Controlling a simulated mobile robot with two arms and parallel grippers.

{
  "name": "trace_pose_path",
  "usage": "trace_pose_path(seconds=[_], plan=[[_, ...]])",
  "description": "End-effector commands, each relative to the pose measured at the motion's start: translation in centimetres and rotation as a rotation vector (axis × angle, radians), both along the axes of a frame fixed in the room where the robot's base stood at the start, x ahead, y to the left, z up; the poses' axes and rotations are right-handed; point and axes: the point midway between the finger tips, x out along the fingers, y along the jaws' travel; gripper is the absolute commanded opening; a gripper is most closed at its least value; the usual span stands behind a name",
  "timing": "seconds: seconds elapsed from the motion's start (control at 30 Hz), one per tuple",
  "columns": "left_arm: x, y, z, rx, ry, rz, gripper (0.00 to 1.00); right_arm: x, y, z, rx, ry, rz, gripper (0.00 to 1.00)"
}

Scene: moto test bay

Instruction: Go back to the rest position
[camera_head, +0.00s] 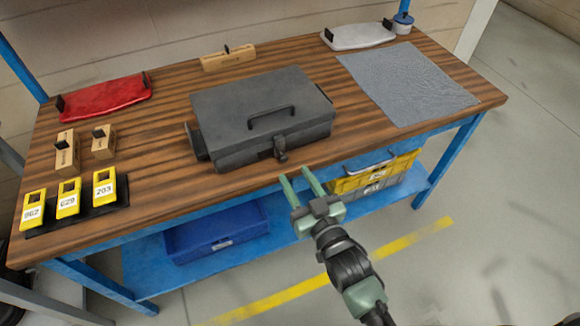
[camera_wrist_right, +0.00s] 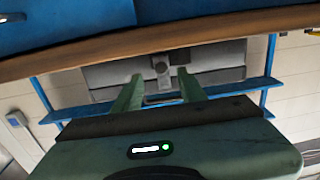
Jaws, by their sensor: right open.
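My right gripper (camera_head: 303,186) is open and empty in the head view, with its green fingers apart. It hangs in front of the bench's front edge, near the latch of the closed dark grey toolbox (camera_head: 262,112). A gap shows between the fingertips and the latch (camera_head: 280,151). In the right wrist view the two open fingers (camera_wrist_right: 158,88) also show, with the grey toolbox (camera_wrist_right: 215,62) and its latch beyond them. My left gripper is in neither view.
The wooden workbench (camera_head: 150,150) holds a red tray (camera_head: 105,96), wooden blocks, yellow numbered tags (camera_head: 69,198), a grey mat (camera_head: 410,83) and a white tray (camera_head: 358,36). Below are a blue bin (camera_head: 215,235) and yellow crate (camera_head: 375,172). Floor at right is clear.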

Motion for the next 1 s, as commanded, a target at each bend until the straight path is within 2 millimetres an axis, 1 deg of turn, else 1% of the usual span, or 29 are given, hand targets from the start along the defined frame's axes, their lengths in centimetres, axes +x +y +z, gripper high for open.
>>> trace_pose_path(seconds=[0.03,0.17,0.63,0.7,0.77,0.87,0.9,0.97,1.0], plan=[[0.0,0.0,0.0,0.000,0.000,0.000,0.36,-0.4,-0.2,0.0,0.000,0.000,0.000,0.41],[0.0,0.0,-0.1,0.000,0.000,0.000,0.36,-0.8,-0.3,0.0,0.000,-0.001,0.000,0.41],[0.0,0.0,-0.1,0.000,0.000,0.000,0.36,-0.8,-0.3,0.0,0.000,-0.001,0.000,0.41],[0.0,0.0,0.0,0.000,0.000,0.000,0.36,-0.8,-0.4,-0.6,-0.004,0.011,-0.001,0.41],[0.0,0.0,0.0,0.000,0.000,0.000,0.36,-0.8,-0.5,-2.0,-0.014,0.039,-0.002,0.41],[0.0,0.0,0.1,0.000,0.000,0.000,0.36,-1.2,-1.0,-6.8,-0.048,0.132,-0.008,0.41],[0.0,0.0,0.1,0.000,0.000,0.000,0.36,-1.6,-1.4,-9.3,-0.066,0.182,-0.012,0.41],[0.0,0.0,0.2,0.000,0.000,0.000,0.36,-2.5,-2.2,-13.7,-0.098,0.270,-0.019,0.41],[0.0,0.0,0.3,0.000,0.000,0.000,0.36,-3.4,-2.7,-16.6,-0.119,0.330,-0.023,0.41]])
